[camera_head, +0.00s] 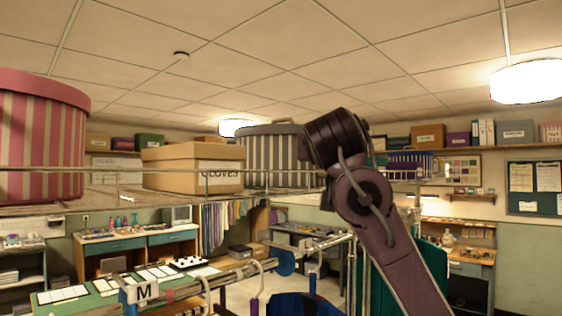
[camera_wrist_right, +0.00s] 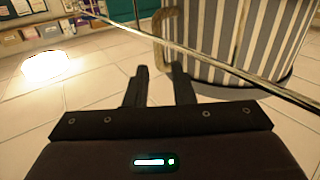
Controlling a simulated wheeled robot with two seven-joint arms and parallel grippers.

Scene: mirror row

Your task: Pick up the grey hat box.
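The grey hat box (camera_head: 268,158), round with grey and cream stripes and a grey lid, stands on a high wire-railed shelf (camera_head: 110,196). My right arm hides its right edge in the head view. In the right wrist view, which looks turned over, the box (camera_wrist_right: 232,45) fills the upper right, with a tan strap or handle (camera_wrist_right: 157,42) at its side. My right gripper (camera_wrist_right: 160,72) has its two fingers apart with nothing between them. The box is beside and beyond the fingers; I cannot tell whether they touch. My left gripper is not in view.
A tan box labelled GLOVES (camera_head: 195,168) stands just left of the grey box. A large pink striped hat box (camera_head: 40,135) is at the far left. A thin metal rail (camera_wrist_right: 222,62) crosses in front of the grey box. A purple striped box (camera_head: 410,163) is at right.

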